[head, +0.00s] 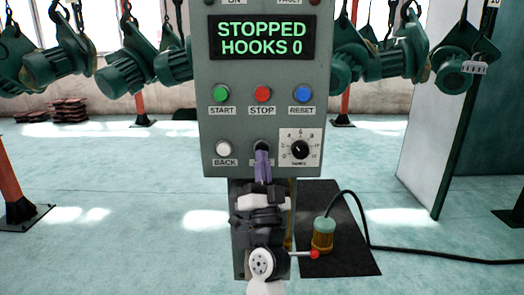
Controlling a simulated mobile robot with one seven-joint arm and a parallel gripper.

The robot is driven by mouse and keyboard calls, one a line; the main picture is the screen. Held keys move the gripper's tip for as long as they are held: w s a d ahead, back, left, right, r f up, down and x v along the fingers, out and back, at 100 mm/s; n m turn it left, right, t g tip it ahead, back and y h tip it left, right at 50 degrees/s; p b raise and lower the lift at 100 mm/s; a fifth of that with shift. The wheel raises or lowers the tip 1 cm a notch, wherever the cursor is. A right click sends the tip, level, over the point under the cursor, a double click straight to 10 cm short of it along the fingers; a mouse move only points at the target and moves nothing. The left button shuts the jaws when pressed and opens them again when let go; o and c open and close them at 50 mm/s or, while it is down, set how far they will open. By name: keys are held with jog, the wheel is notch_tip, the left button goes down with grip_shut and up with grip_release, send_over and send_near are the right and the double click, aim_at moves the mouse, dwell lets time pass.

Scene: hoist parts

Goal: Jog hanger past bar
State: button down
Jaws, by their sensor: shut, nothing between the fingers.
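A grey control panel (213,130) stands straight ahead, with a display (262,38) reading "STOPPED HOOKS 0". Below it are a green START button (222,93), a red STOP button (263,93) and a blue RESET button (303,93). Motor-like parts (128,70) hang from hooks behind the panel on both sides.
A pale upright panel (424,140) stands at right. An orange post (10,180) stands at far left.

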jog(key=shift+w+b, duration=0.35)
jog(key=shift+w, duration=0.05)
